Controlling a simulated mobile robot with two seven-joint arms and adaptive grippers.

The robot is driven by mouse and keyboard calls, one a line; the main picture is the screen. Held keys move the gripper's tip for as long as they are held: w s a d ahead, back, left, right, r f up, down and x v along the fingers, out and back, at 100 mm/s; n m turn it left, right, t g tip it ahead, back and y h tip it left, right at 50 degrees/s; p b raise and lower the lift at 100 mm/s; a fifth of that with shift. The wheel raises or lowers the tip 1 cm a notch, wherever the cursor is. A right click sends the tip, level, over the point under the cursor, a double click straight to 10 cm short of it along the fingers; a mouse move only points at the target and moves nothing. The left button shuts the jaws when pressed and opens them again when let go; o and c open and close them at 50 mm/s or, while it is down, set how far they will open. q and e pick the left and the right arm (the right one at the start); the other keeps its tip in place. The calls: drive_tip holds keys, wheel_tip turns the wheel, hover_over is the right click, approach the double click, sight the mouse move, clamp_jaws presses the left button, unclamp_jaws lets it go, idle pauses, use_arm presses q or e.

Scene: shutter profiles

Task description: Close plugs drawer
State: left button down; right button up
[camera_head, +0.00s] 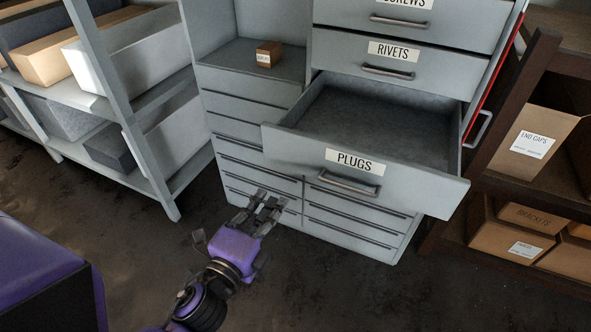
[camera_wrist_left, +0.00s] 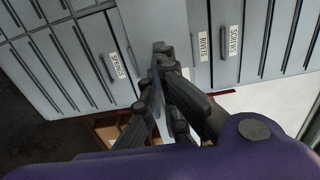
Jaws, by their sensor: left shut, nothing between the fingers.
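The plugs drawer (camera_head: 330,163) is a grey drawer with a white PLUGS label and a bar handle (camera_head: 345,181). It is pulled well out of the grey cabinet, and its inside looks empty. My left gripper (camera_head: 270,204), on a purple wrist, is in front of the cabinet, lower and to the left of the drawer's handle. Its fingers are shut with nothing between them, and it appears apart from the drawer. In the left wrist view the fingers (camera_wrist_left: 158,62) show in front of labelled drawer fronts. My right gripper is in neither view.
The rivets drawer (camera_head: 387,69) above is shut. A small brown box (camera_head: 269,54) sits on the cabinet's ledge. A grey shelf rack (camera_head: 122,107) stands left and a dark rack with cardboard boxes (camera_head: 527,146) right. The floor in front is clear.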

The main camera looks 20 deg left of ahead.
use_arm(q)
drive_tip(key=p, duration=0.1)
approach(301, 157)
drive_tip(key=w+p, duration=0.1)
drive_tip(key=w, duration=0.5)
drive_tip(key=shift+w, duration=0.45)
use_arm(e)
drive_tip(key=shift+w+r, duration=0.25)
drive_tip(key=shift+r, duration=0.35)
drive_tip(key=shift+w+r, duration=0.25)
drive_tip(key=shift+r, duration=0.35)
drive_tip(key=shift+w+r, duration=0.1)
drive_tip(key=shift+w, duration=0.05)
